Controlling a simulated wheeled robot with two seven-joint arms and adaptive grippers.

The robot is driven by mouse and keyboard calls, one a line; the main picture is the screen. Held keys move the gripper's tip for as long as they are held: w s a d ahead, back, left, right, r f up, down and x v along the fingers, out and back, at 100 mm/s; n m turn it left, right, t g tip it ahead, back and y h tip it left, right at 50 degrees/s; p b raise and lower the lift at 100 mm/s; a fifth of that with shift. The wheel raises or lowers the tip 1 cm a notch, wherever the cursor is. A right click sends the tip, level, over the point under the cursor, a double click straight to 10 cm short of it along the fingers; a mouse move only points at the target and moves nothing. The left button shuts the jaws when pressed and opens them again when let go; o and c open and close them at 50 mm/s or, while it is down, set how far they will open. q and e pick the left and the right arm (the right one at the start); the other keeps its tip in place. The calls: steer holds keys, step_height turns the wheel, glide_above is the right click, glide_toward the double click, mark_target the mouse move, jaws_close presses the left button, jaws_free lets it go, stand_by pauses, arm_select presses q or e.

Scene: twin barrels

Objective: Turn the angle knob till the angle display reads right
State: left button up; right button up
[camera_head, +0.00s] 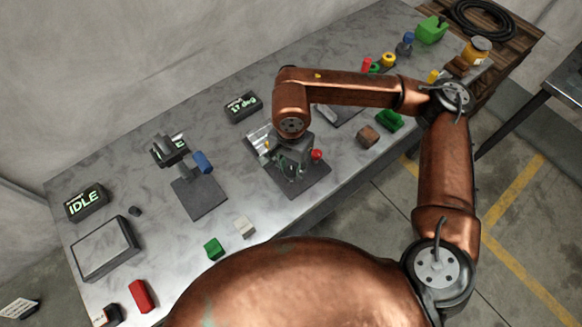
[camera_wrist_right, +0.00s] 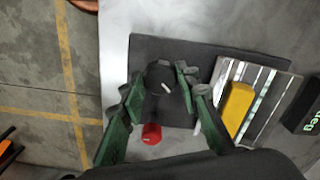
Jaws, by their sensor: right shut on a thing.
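The angle display (camera_head: 243,106) is a black box behind my right arm in the head view, with lit green-white text that looks like 17 deg; the first digit is hard to read. Its edge with "deg" also shows in the wrist view (camera_wrist_right: 304,112). The angle knob (camera_wrist_right: 161,86) is black with a white pointer line, on a dark base plate (camera_wrist_right: 207,51). My right gripper (camera_wrist_right: 160,80) has its green fingers on both sides of the knob, shut on it. In the head view the right gripper (camera_head: 291,166) points down over the plate and hides the knob.
A red ball-shaped knob (camera_wrist_right: 151,134) is close beside the fingers. A metal block (camera_wrist_right: 263,100) with a yellow piece (camera_wrist_right: 237,107) stands on the plate. Another display (camera_head: 86,203) reads IDLE. A blue-handled device (camera_head: 200,197) stands left; small blocks lie along the table's front.

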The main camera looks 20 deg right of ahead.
mark_target(291, 171)
steer(key=o, duration=1.1)
steer(key=shift+o, duration=0.2)
step_height(291, 171, up, 12)
